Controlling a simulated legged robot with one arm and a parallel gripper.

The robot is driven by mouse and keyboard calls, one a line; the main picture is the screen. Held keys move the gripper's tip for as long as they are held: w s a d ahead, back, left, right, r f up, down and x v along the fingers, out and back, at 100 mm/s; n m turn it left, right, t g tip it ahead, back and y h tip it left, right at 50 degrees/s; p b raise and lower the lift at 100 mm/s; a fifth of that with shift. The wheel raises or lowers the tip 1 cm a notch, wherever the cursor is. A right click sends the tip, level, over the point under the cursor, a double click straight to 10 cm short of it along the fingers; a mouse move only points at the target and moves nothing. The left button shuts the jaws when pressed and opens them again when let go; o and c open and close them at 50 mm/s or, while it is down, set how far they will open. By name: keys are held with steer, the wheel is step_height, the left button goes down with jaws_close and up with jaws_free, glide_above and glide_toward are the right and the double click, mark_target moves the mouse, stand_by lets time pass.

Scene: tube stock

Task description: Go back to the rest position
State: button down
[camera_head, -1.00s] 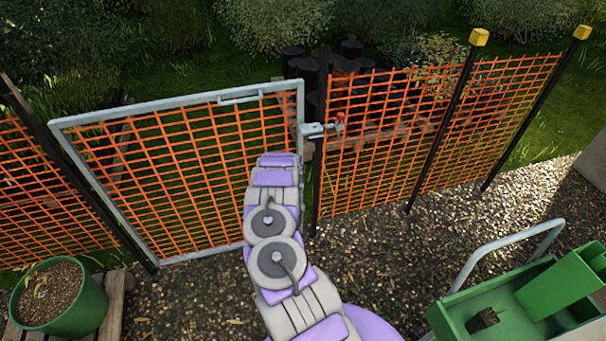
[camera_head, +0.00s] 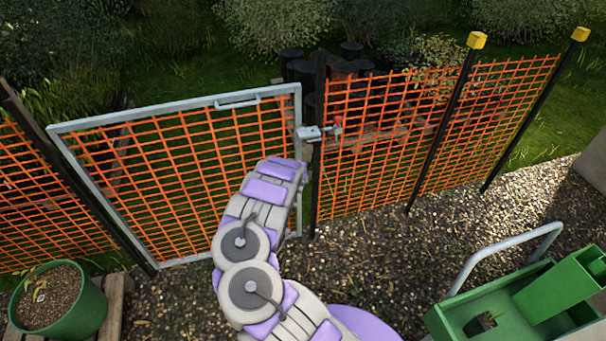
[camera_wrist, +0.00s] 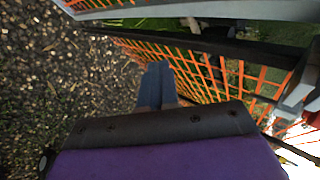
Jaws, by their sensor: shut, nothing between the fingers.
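My arm, purple and grey, reaches forward toward the gate in the head view, and its far end hides my gripper there. In the wrist view my gripper (camera_wrist: 157,85) points out over gravel beside the orange mesh, its fingers together and holding nothing. The gate (camera_head: 185,175) has a grey metal frame with orange mesh and a handle on its top rail. A latch (camera_head: 318,131) with a red knob sits at its right post, to the right of and above my arm's end. The gate stands in line with the fence, as far as I can tell.
Orange mesh fence (camera_head: 385,140) on black posts with yellow caps runs to the right. A green planter (camera_head: 62,300) stands at the lower left on a pallet. A green cart (camera_head: 500,310) with a grey handle (camera_head: 505,255) is at the lower right. Gravel (camera_head: 400,245) between is open.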

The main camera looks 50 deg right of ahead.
steer(key=shift+s+v, duration=0.25)
steer(key=shift+v, duration=0.95)
steer(key=shift+d+f, duration=0.1)
steer(key=shift+d, duration=0.1)
